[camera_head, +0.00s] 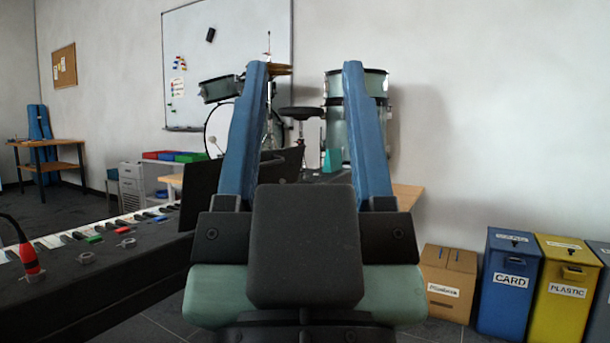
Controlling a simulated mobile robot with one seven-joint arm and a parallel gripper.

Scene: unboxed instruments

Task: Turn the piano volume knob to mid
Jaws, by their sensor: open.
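The piano (105,283) is a dark keyboard along the left side, with white and black keys running away from me. Small grey round parts sit on its near edge, one at the front (85,258) and one farther along (128,243). I cannot tell which is the volume knob or how it is set. Small green (93,239) and red (122,230) pieces lie near the keys. My gripper (304,68) is in the middle of the view, with two blue fingers pointing up and spread apart. It is open and empty, to the right of the piano and apart from it.
A red device with a black cable (30,262) stands on the piano's near left. A dark panel (205,190) is partly hidden by my gripper. Drums (338,130) stand behind it. A cardboard box (448,280) and bins (510,280) line the right wall.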

